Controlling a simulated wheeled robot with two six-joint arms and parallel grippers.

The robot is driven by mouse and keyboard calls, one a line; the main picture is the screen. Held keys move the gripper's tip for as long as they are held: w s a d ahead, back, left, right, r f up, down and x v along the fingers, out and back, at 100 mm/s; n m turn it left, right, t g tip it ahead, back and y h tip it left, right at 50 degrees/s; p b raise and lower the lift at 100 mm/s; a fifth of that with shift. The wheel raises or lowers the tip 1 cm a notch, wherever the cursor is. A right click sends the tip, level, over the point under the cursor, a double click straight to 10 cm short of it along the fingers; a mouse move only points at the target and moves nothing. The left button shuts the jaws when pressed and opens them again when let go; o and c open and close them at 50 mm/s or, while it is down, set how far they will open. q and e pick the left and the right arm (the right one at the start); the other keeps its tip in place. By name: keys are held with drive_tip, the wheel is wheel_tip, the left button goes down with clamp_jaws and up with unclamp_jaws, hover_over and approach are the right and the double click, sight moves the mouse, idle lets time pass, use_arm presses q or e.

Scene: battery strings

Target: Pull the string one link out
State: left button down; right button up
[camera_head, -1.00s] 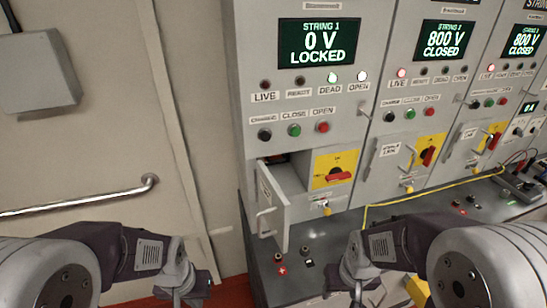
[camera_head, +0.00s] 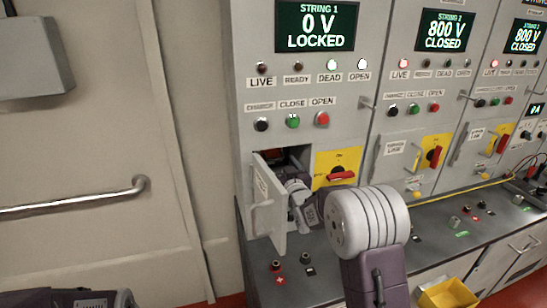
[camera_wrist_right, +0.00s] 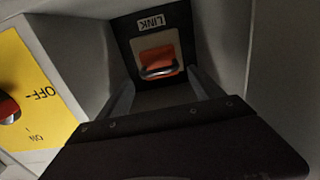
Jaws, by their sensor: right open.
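The string 1 cabinet's small door (camera_head: 268,222) stands open at the lower left. My right arm reaches into the compartment (camera_head: 292,155) behind it, and its fingertips are hidden there in the head view. In the right wrist view, the orange link (camera_wrist_right: 158,56) with a grey handle sits in a pale recess under a LINK label (camera_wrist_right: 153,23). My right gripper (camera_wrist_right: 160,80) is open, its two fingers pointing towards the link, one at each side of the handle. Contact cannot be told. My left gripper is out of view.
The string 1 display (camera_head: 315,27) reads 0 V LOCKED, with DEAD and OPEN lamps lit. A red rotary handle (camera_head: 341,175) on a yellow plate is right of the compartment. Strings 2 and 3 read 800 V CLOSED. A grey counter (camera_head: 400,237) runs below.

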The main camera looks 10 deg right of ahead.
sight(276, 159)
drive_tip(key=w+p, duration=0.1)
drive_tip(key=w, duration=0.3)
drive_tip(key=shift+w, duration=0.2)
clamp_jaws()
drive_tip(key=shift+f, duration=0.1)
